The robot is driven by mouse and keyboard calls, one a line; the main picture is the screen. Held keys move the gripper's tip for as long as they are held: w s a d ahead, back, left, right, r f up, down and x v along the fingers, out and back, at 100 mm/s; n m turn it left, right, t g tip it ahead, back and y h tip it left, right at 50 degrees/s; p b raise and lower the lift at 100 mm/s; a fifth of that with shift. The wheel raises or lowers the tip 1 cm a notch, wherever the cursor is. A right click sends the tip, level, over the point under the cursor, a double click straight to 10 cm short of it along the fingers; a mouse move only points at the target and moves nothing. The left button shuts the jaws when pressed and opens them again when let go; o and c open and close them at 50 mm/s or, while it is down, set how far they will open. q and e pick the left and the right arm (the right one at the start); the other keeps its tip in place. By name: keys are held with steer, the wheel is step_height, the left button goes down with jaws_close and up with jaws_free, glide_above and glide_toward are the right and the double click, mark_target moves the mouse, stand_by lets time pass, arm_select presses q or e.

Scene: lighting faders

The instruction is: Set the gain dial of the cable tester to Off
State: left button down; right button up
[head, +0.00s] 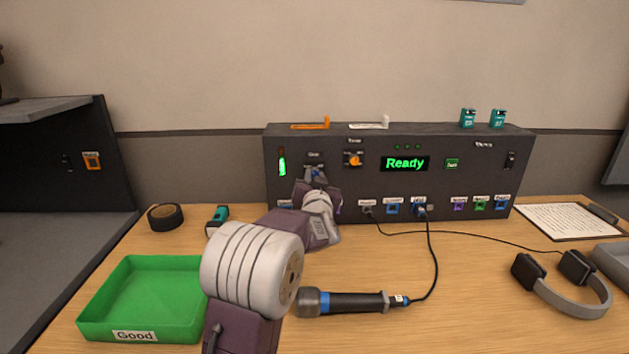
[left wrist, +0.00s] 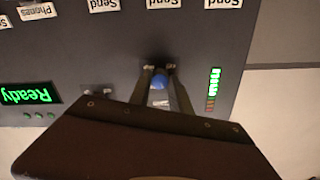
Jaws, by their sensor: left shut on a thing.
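The cable tester (head: 440,137) is a long dark grey box at the back of the table with a green "Ready" screen (head: 405,163). My left gripper (head: 315,178) reaches the panel there and is shut on the dial. The dial's markings are hidden or too small to read. My right gripper is not in view.
An orange dial (head: 353,159) is close right of the gain dial. Cables (head: 434,262) run from the lower sockets, one to a microphone (head: 345,303). A green tray (head: 145,297) stands front left. A headset (head: 572,290) lies at right.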

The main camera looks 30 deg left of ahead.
arm_select(q)
steer(key=shift+d+n+b, duration=0.1)
steer(key=shift+n+b, duration=4.3)
steer(key=shift+n, duration=6.1)
steer(key=c, duration=1.2)
jaws_free()
steer(key=v, duration=0.9)
steer(key=shift+s+p, duration=0.1)
steer(key=shift+p, duration=0.2)
